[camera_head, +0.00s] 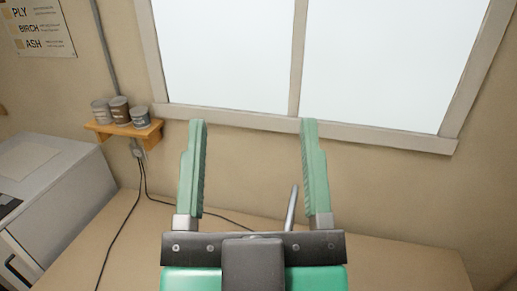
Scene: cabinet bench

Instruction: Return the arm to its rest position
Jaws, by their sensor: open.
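My gripper (253,124) is in the middle of the head view, with its two green fingers pointing up the picture toward the window. The fingers stand wide apart and nothing is held between them. The dark mounting bar and green body of my gripper show at the bottom edge. The rest of my arm is out of view.
A tan bench top (390,262) lies below, with a thin grey rod (291,207) rising behind my gripper. Black cables (124,243) run across the bench at left. A grey cabinet (52,190) stands left. A wooden shelf (126,132) holds cans. A window (230,55) is behind.

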